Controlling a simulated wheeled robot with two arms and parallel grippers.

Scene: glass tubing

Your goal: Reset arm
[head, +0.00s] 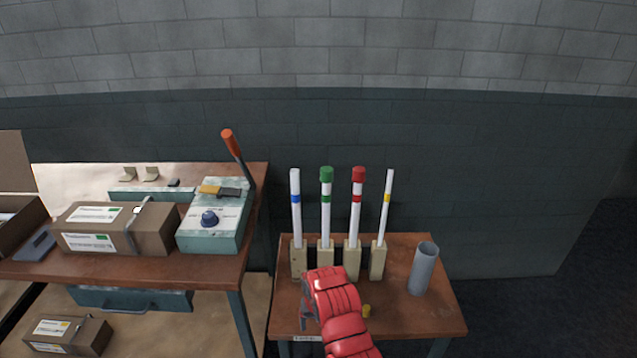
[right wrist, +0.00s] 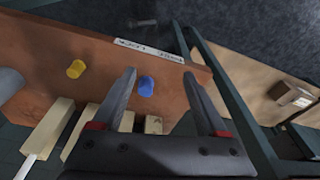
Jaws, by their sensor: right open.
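My right gripper (head: 307,318) is over the front of the small right table (head: 405,318). In the right wrist view its two fingers (right wrist: 160,50) are spread with nothing between them. A blue cap (right wrist: 146,86) lies on the tabletop beyond the fingers; in the head view I cannot see it. A yellow cap (head: 366,311) lies to the right of my right arm. My left gripper is out of view.
Upright white tubes stand in wooden blocks: blue-banded (head: 295,215), green-capped (head: 326,210), red-capped (head: 356,210) and thin yellow-banded (head: 386,210). A grey cylinder (head: 423,268) stands at right. The left bench holds a cardboard box (head: 85,228) and a lever device (head: 208,237).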

